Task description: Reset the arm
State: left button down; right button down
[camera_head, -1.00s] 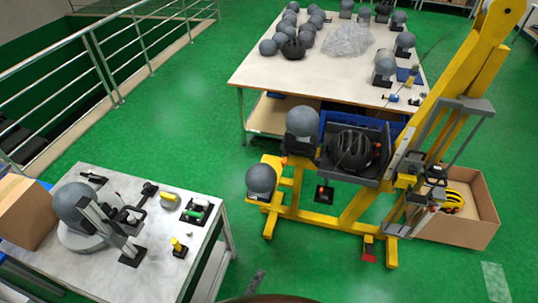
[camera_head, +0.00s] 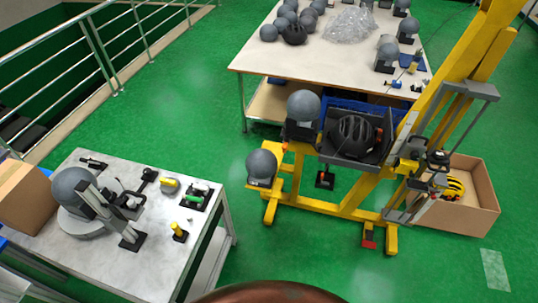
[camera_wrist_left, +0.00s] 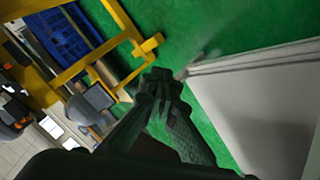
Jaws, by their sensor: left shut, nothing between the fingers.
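My left gripper (camera_wrist_left: 160,88) shows dark in the left wrist view. Its fingers are together with nothing between them, above the green floor. It is apart from the yellow drop tower frame (camera_wrist_left: 118,15) at upper left and a pale table top (camera_wrist_left: 265,105) at right. My left gripper does not show in the head view. My right gripper is in neither view. In the head view the yellow drop tower (camera_head: 335,218) stands at right, with a black helmet (camera_head: 352,136) on its carriage.
A grey table (camera_head: 95,268) with a headform (camera_head: 73,186) and small tools stands at left. A long table (camera_head: 300,65) with several headforms is at the back. A cardboard box (camera_head: 482,207) sits right of the tower. The green floor (camera_head: 200,110) between them is clear.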

pick_arm(q)
jog(key=s+a+f+m+g+y, duration=0.1)
jog(key=s+a+f+m+g, duration=0.1)
jog(key=s+a+f, duration=0.3)
jog(key=s+a+f+m+g+y+b, duration=0.1)
jog(key=s+a+f, duration=0.4)
jog(key=s, duration=0.8)
jog(key=s+a+f+m+g+y+b, duration=0.1)
jog(key=s+a+f+m+g+y, duration=0.1)
jog(key=s+f, duration=0.6)
jog(key=s+a+m+g, duration=0.1)
jog(key=a+g, duration=0.1)
jog(key=g, duration=0.1)
jog(key=shift+s+a+f, duration=0.2)
jog(key=shift+s+a, duration=0.05)
jog(key=shift+a, duration=0.15)
